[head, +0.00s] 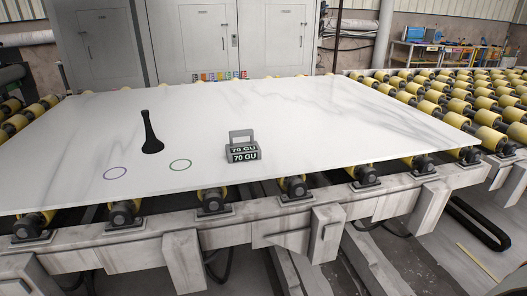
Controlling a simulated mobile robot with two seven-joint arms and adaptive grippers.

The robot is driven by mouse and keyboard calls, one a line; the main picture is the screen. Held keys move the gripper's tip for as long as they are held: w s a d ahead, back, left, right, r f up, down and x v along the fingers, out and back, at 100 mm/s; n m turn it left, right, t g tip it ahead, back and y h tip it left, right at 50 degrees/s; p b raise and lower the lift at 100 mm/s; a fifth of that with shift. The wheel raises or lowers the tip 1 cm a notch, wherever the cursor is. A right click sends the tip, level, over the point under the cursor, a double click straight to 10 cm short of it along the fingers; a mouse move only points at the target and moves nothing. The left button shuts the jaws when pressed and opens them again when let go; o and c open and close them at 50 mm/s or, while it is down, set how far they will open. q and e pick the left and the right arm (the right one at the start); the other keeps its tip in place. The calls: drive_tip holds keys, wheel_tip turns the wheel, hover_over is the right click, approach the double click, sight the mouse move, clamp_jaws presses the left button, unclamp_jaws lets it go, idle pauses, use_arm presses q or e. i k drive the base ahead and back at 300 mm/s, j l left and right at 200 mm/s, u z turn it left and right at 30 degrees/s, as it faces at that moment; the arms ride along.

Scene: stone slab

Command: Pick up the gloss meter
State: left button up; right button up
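The gloss meter (242,152) is a small grey box with a raised handle on top and dark "70 GU" displays. It stands upright on the pale veined stone slab (330,125), near the slab's front edge and left of the picture's middle. Nothing touches or covers it. Neither of my grippers shows in the head view.
A black long-necked object (151,135) is on the slab left of the meter. Yellow rollers (490,118) surround the slab. Grey cabinets (205,40) stand behind. The slab's right side is clear.

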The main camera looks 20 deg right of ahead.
sight(250, 150)
drive_tip(key=z, duration=1.5)
drive_tip(key=i+j+z, duration=0.1)
drive_tip(key=z, duration=0.3)
drive_tip(key=j+z, duration=0.45)
drive_tip(key=i+j, duration=0.1)
drive_tip(key=j, duration=0.8)
drive_tip(key=i, duration=0.05)
